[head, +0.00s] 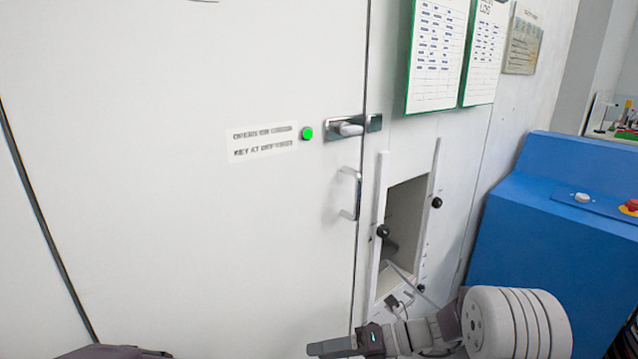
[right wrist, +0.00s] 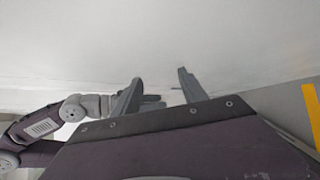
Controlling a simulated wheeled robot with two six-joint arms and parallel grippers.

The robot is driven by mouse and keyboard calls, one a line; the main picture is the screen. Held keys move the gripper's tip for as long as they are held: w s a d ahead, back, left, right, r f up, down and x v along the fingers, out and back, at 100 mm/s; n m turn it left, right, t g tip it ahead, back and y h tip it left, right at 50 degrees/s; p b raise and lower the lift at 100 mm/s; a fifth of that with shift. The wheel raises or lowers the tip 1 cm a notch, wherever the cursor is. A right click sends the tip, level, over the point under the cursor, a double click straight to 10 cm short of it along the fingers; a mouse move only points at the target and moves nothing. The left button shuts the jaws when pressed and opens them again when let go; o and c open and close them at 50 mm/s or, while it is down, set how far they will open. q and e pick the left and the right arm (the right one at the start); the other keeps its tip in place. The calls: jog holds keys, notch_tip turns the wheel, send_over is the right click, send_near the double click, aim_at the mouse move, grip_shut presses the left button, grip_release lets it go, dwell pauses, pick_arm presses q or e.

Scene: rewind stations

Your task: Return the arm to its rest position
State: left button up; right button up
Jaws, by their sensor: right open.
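My right gripper (right wrist: 160,76) is open and empty in the right wrist view. Its two grey fingers stand apart in front of a pale, plain surface, with nothing between them that I can see held. Parts of my other arm, with a white joint and grey links, show at the left of that view, partly hidden behind a finger. In the head view, grey and white arm parts of mine reach along the bottom edge beside the wall. A dark purple part of mine shows at the bottom left. The fingertips are hard to make out there.
A blue machine (head: 560,235) stands at the right. Green-framed log sheets (head: 437,55) hang above.

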jog(key=s+d+f+n+g+h, duration=0.1)
jog(key=s+d+f+n+h, duration=0.2)
jog(key=s+n+h, duration=0.35)
jog(key=s+d+f+n+g+h, duration=0.2)
jog(key=s+d+f+n+h, duration=0.1)
jog(key=s+n, duration=0.65)
jog(key=w+d+f+n+t+h, duration=0.1)
jog(key=d+f+n+t+h, duration=0.25)
jog(key=d+n, duration=0.85)
notch_tip(320, 180, up, 21)
jog(key=a+n+p, duration=0.2)
jog(key=n+p, duration=0.1)
jog(key=p, duration=1.7)
jog(key=shift+w+g+h+p, duration=0.35)
jog(key=shift+w+h, duration=0.05)
